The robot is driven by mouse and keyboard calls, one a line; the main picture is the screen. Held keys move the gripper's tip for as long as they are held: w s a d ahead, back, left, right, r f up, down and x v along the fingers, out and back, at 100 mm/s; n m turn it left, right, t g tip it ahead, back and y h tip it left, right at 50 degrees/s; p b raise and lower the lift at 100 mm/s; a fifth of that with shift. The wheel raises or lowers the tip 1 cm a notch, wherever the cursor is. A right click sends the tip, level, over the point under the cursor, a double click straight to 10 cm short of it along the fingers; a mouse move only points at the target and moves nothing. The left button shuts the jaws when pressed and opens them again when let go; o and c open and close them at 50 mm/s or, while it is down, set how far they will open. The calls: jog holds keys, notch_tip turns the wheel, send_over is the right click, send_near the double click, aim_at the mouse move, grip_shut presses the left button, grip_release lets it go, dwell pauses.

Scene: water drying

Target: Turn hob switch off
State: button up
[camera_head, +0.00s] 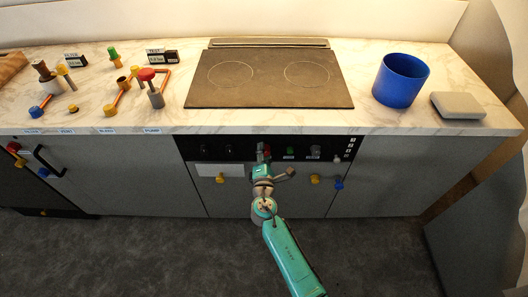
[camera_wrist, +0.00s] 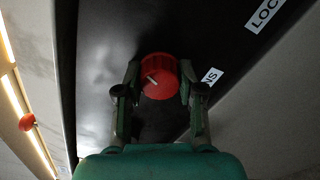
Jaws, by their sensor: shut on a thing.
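The hob switch is a round red knob (camera_wrist: 160,77) with a white pointer mark, on the black control panel (camera_head: 227,148) below the hob. In the wrist view my gripper (camera_wrist: 158,90) has one finger on each side of the knob and is shut on it. In the head view the gripper (camera_head: 263,158) reaches the panel near its middle, and a little of the red knob (camera_head: 266,151) shows beside it. The dark hob (camera_head: 269,77) with two ring marks lies in the worktop above. The white mark on the knob points to the upper left in the wrist view.
A green knob (camera_head: 290,152) and a grey knob (camera_head: 315,152) sit right of my gripper on the panel. Yellow knobs (camera_head: 315,180) and a blue knob (camera_head: 338,183) are lower. A blue bucket (camera_head: 400,82) and several valves and pipes stand on the worktop. The floor in front is clear.

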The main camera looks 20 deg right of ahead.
jog(key=m, duration=0.6)
jog(key=shift+m, duration=0.3)
jog(key=m, duration=0.6)
jog(key=shift+m, duration=0.3)
jog(key=o, duration=1.2)
jog(key=shift+c, duration=0.2)
jog(key=shift+s, duration=0.1)
jog(key=v, duration=1.2)
jog(key=shift+r, duration=0.1)
